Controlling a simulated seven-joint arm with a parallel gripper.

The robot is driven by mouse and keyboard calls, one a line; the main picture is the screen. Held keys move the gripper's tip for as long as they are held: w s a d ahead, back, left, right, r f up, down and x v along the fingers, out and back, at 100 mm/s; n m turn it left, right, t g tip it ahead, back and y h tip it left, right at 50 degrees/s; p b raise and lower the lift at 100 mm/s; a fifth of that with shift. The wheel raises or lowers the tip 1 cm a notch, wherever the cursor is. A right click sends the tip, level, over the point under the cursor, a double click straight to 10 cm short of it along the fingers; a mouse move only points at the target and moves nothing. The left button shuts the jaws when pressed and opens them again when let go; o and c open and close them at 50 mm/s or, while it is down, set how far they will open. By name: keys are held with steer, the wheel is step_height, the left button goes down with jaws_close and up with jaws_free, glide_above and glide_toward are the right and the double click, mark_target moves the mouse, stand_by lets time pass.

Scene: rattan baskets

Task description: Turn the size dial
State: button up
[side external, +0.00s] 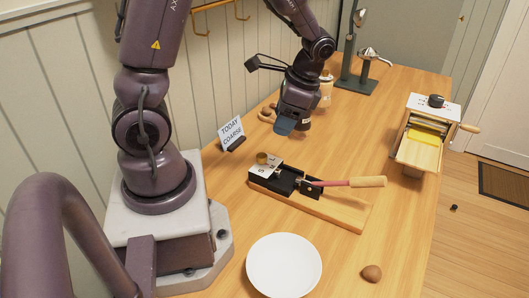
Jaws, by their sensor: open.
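A small brass dial (262,158) sits on a white lettered plate (262,169) at the left end of a black device on a wooden board (335,208). The letters are too small to read surely. A black knob (437,100) tops a white-and-wood box (420,140) at the right. A small sign (231,134) reads "TODAY COARSE". My gripper (285,125) is open, pointing down above the table behind the brass dial and apart from it. Its fingers are partly hidden from this side.
A red-and-wood lever (345,183) extends right from the black device. A white plate (284,265) and brown egg-like object (372,273) lie in front. A jar (326,88) and a metal-topped stand (356,82) are behind. The table's middle right is clear.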

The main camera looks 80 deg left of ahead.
mark_target(263, 155)
steer(key=s+a+f+m, duration=0.1)
steer(key=f, duration=0.3)
steer(key=s+a+f+m, duration=0.1)
steer(key=a+f, duration=0.1)
steer(key=f, duration=0.2)
steer(key=s+a+f+m, duration=0.1)
steer(key=f, duration=0.3)
steer(key=shift+a+f+y, duration=0.25)
steer(key=shift+a+y, duration=0.05)
steer(key=c, duration=0.9)
